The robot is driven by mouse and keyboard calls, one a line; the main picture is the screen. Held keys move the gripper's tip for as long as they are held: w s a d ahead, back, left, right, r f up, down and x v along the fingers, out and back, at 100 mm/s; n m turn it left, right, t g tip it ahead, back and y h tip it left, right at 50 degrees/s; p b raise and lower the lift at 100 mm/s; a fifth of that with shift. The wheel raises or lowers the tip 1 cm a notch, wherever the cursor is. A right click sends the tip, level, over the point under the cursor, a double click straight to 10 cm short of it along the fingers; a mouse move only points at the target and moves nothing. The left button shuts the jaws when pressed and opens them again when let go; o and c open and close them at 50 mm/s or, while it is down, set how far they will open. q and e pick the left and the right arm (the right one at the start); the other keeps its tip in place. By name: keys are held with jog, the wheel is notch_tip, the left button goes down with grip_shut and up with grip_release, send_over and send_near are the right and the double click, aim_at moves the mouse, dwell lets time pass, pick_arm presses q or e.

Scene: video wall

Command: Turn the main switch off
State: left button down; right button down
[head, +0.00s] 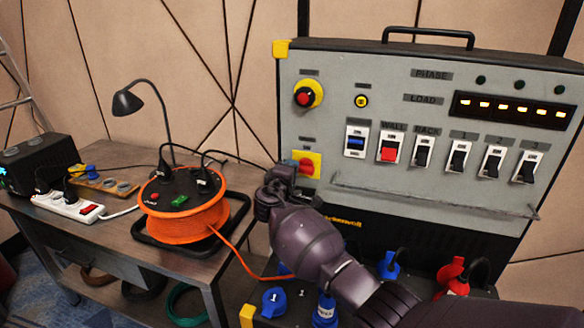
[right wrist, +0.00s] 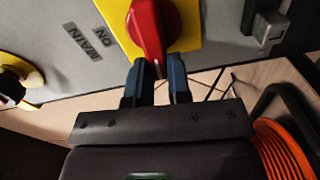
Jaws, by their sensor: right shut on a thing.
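The main switch is a red rotary knob (right wrist: 147,28) on a yellow plate (right wrist: 185,22), with the upside-down labels MAIN and ON beside it in the right wrist view. In the head view the red knob (head: 306,165) shows at the lower left of the grey panel, partly hidden by my right gripper. My right gripper (right wrist: 157,75) is shut on the knob, with one blue-grey fingertip on each side of its lower end. In the head view my right gripper (head: 290,172) reaches the switch from below. My left gripper is not in view.
Above the main switch is a red emergency button on a yellow ring (head: 308,95). Several rocker switches (head: 421,152) line the panel above a guard rail (head: 430,200). An orange cable reel (head: 185,218) stands on the table to the left. Blue and red plugs (head: 453,272) sit below.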

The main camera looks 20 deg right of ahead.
jog(key=shift+f+n, duration=0.15)
jog(key=shift+n, duration=0.35)
jog(key=shift+f, duration=0.1)
jog(key=c, duration=1.1)
grip_release()
jog(key=shift+o, duration=0.2)
jog(key=p+v, duration=0.1)
jog(key=v, duration=1)
jog(key=shift+p, duration=0.35)
jog(key=shift+w, duration=0.1)
